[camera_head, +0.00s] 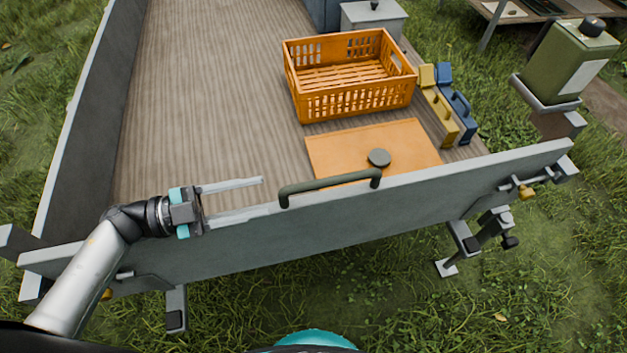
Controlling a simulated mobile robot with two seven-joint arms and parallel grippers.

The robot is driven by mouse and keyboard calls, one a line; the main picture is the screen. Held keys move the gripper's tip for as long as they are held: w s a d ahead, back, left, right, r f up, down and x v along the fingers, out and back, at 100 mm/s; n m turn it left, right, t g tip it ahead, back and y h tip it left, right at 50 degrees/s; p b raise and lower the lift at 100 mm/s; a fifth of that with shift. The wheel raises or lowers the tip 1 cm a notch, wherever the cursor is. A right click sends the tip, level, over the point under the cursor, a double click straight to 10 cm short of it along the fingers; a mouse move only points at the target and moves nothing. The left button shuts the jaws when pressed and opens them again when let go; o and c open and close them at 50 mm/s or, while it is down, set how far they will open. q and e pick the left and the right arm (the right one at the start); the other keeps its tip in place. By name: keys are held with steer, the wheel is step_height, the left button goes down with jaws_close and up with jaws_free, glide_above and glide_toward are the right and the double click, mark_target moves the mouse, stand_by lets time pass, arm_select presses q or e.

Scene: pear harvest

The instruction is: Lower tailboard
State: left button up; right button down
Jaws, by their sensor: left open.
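The grey tailboard (400,216) stands upright across the near end of the trailer bed. A dark green handle (330,185) sits on its top edge, near the middle. A latch with a yellow knob (526,193) shows at its right end; a small yellow knob (106,294) shows low at the left end, partly behind my arm. My left gripper (262,197) is open and empty at the tailboard's top edge. Its two long fingers point right toward the handle, a short way left of it and apart from it. My right gripper is not in view.
On the wooden bed (205,75) stand an empty orange crate (352,105) and an orange board (325,150) with a dark round knob. Yellow and blue cases (462,125) lie along the right side. A green canister (570,65) stands outside right. Grass lies in front.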

mark_target(313, 182)
arm_select(q)
steer(key=x, duration=1.1)
steer(key=shift+a, duration=0.1)
jaws_close()
steer(key=shift+r, duration=0.1)
